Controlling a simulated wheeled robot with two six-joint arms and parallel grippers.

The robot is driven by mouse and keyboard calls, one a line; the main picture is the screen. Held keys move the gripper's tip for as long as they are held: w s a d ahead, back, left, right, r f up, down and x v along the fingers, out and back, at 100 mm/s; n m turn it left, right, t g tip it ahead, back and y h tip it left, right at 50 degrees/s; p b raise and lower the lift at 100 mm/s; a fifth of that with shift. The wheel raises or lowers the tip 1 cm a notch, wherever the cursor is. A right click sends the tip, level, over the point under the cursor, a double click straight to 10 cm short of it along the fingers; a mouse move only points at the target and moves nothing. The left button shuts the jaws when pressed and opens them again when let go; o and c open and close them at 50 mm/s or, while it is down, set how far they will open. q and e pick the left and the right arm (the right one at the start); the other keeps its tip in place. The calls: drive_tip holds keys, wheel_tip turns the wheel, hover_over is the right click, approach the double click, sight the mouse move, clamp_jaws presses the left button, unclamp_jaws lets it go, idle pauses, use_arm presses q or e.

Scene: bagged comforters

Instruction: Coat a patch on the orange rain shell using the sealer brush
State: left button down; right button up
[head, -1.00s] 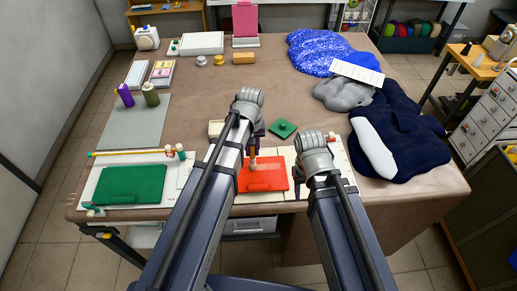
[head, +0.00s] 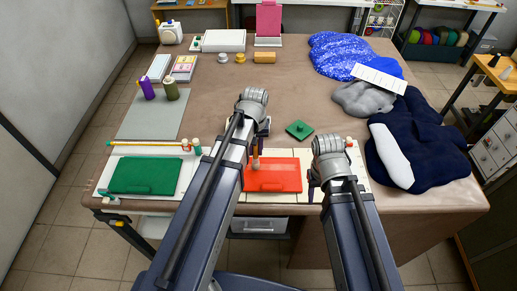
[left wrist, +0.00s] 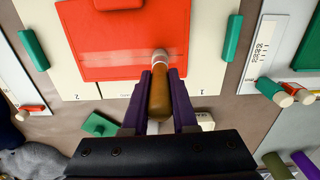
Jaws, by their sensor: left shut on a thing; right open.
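The orange rain shell (head: 280,181) lies flat as a red-orange panel on a pale board at the table's front. It also shows in the left wrist view (left wrist: 110,45). My left gripper (head: 259,134) is shut on the sealer brush (head: 256,163), holding its brown handle between purple fingers in the left wrist view (left wrist: 160,98). The brush points down over the shell near its far edge, at the left in the head view. My right gripper (head: 312,184) is open and empty, right of the shell.
A green panel (head: 145,175) lies on a board at left. A small green block (head: 299,130) lies behind the shell. Navy (head: 425,140), grey (head: 360,98) and blue (head: 345,55) soft heaps fill the right side. The table's middle is clear.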

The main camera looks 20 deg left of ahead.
use_arm(q)
drive_tip(key=shift+a, duration=0.15)
drive_tip(key=a, duration=0.1)
drive_tip(key=s+a, duration=0.1)
drive_tip(key=a, duration=0.1)
drive_tip(key=shift+a, duration=0.2)
drive_tip(key=shift+r, duration=0.1)
wheel_tip(320, 180, up, 6)
drive_tip(key=p, duration=0.6)
idle(0.4)
wheel_tip(320, 180, up, 3)
drive_tip(key=p, duration=0.3)
idle(0.6)
